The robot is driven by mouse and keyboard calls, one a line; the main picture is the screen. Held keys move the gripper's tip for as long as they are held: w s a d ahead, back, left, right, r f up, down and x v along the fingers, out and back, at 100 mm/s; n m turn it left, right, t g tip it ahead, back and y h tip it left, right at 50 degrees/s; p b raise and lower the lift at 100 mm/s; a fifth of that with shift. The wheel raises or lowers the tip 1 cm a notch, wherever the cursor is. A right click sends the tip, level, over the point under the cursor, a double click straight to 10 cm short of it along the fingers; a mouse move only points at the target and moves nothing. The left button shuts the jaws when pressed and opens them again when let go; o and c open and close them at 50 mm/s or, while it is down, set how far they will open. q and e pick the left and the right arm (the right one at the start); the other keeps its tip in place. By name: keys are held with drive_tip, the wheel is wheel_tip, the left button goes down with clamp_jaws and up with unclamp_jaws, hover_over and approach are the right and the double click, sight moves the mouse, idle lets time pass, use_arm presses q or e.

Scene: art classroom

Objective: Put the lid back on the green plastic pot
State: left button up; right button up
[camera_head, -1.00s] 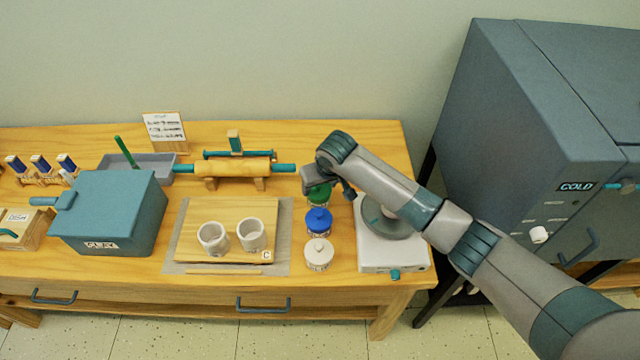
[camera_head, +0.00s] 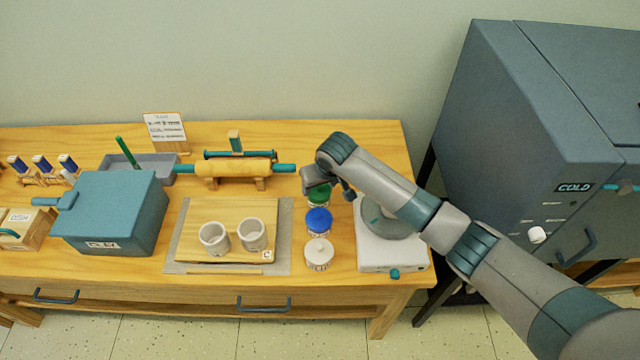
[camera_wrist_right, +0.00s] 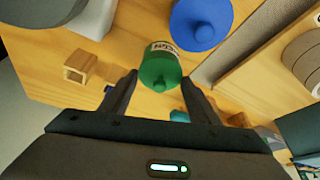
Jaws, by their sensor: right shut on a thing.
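The green plastic pot stands at the back of a short row of pots, partly hidden under my right gripper (camera_head: 320,185) in the head view. Its green lid (camera_wrist_right: 160,72) with a small knob lies between my right fingertips in the wrist view, and the gripper is shut on it. A pale label (camera_wrist_right: 162,47) shows just beyond the lid. The lid is over the pot or on it; I cannot tell whether it is fully seated. My left gripper is not in view.
A blue-lidded pot (camera_head: 319,221) and a white-lidded pot (camera_head: 319,254) stand in front of the green one. A white scale-like device (camera_head: 390,258) is close on the right. A board (camera_head: 200,250) with two cups is on the left, a rolling pin (camera_head: 233,167) behind it.

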idle(0.4)
drive_tip(key=o, duration=1.6)
drive_tip(key=shift+c, duration=0.2)
drive_tip(key=shift+r, duration=0.15)
drive_tip(key=shift+r+p, duration=3.35)
drive_tip(key=shift+p, duration=0.45)
clamp_jaws()
